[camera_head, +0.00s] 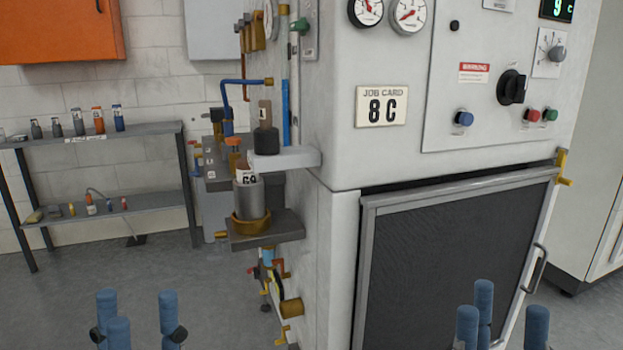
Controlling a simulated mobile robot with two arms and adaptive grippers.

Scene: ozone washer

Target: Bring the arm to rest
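My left gripper (140,318) shows at the bottom left, with blue fingertips pointing up and spread apart. It is open, and nothing shows between its fingers. My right gripper (503,320) shows at the bottom right, in front of the washer's dark door panel (440,255). Its blue fingertips are also spread apart with nothing between them. Both arms are below the picture and hidden. Neither gripper is seen touching anything.
A side bracket (285,230) holds a grey cylinder (250,202). A shelf rack (95,131) with small bottles stands at left. Grey floor (130,275) lies open between.

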